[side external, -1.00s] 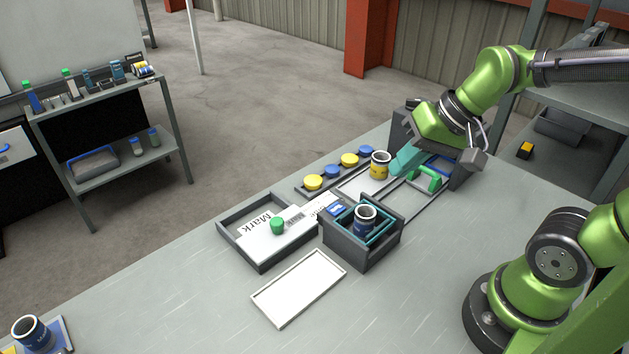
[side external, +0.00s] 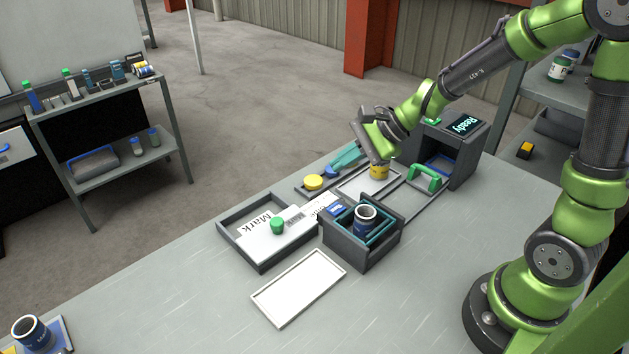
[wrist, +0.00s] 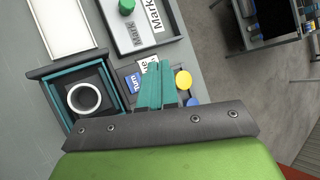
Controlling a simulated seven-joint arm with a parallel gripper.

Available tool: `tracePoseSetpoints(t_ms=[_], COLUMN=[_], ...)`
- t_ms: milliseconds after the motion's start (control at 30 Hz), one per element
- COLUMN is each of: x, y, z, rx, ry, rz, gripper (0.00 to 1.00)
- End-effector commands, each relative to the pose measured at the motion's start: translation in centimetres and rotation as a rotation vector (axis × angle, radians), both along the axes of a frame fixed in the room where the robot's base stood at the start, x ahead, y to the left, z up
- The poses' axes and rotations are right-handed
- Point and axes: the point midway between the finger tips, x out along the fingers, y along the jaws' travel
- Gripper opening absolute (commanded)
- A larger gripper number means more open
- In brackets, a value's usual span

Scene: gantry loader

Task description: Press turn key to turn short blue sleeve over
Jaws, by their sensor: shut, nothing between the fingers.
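A dark blue sleeve (side external: 365,217) with a pale rim stands upright in the teal-lined nest of a grey box (side external: 372,258). In the wrist view its round rim (wrist: 83,98) shows from above. The turn key, a blue key marked "Turn" (wrist: 132,83), is on the box's edge; it also shows in the side view (side external: 337,211). My gripper (side external: 335,166) has teal fingers, shut and empty. It is above the row of round buttons, up and behind the turn key in the side view. In the wrist view the fingertips (wrist: 158,66) appear right of the key, apart from it.
A yellow cup (side external: 379,173) stands below my wrist. Round yellow (side external: 313,182) and blue buttons line the back. A grey tray (side external: 262,262) with "Mark" plates and a green knob is left. A machine with a "Ready" screen (side external: 465,124) and green handle (side external: 425,178) is right.

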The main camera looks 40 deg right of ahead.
Motion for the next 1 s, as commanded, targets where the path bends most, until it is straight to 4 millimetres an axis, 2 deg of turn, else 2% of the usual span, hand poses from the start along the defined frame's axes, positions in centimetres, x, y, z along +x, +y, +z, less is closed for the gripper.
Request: tracePoseSetpoints(t_ms=[267, 700, 1000], x=[0.0, -0.1, -0.1], y=[0.1, 0.0, 0.0], z=[-0.8, -6.7, -8.7], rx=[0.001, 0.000, -0.001], ry=[0.002, 0.006, 0.001], rz=[0.002, 0.002, 0.003], gripper=[0.00, 0.00, 0.00])
